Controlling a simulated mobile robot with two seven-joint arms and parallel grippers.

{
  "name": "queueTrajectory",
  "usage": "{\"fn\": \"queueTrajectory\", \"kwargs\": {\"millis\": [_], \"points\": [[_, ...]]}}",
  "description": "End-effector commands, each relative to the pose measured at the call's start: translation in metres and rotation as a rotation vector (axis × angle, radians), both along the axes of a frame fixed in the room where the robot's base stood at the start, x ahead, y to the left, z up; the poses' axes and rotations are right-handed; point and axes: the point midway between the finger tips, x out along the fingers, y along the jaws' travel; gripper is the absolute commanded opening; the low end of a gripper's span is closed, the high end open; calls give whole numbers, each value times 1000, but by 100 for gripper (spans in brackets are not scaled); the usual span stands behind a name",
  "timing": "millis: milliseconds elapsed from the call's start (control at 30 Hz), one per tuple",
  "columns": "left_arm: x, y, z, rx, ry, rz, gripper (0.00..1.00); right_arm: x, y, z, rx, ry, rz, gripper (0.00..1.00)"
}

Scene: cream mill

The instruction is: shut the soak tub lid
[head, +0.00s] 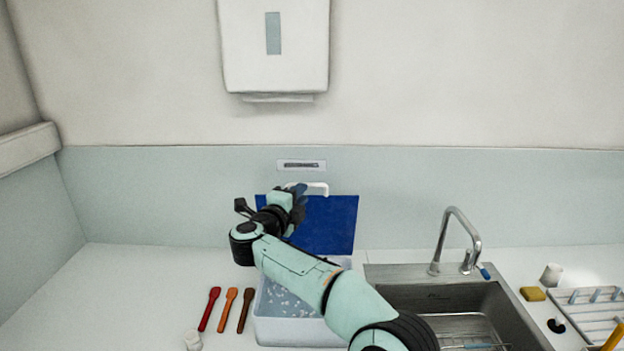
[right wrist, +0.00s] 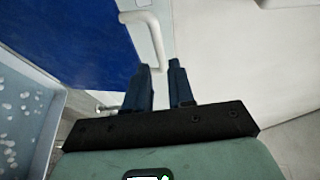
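The soak tub (head: 262,325) is a pale blue-white box on the counter, holding liquid with small white bits. Its blue lid (head: 330,230) stands raised, upright at the tub's back edge, and fills the upper left of the right wrist view (right wrist: 65,40). A white handle (head: 318,188) is on the lid's top edge and shows in the right wrist view (right wrist: 150,35). My right gripper (head: 300,190) is at the lid's top edge by the handle. Its fingers (right wrist: 160,66) are apart, with the handle's end near their tips; contact is unclear. My left gripper is out of view.
A red, an orange and a brown utensil (head: 228,310) lie left of the tub. A steel sink (head: 395,272) with a faucet (head: 462,240) is to its right. A drying rack (head: 600,310) stands far right. A dispenser (head: 273,50) hangs above.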

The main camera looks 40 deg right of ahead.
Motion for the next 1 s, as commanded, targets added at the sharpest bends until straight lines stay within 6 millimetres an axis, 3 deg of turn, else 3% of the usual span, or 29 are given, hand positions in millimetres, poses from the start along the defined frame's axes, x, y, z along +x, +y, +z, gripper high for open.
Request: {"fn": "queueTrajectory", "kwargs": {"millis": [200, 400, 800, 833, 900, 1000], "points": [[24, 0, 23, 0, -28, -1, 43, 22, -42, 4, 1, -5, -3, 23], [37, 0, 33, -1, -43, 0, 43, 34, -65, 2, 1, -4, -2, 23], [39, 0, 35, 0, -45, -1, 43, 37, -72, -1, 0, -1, 1, 23], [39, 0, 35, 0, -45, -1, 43, 37, -72, -1, 0, -1, 1, 20], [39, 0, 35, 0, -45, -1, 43, 37, -72, -1, 1, -2, 1, 0], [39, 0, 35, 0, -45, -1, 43, 37, -71, -1, 1, -2, 1, 0]]}}
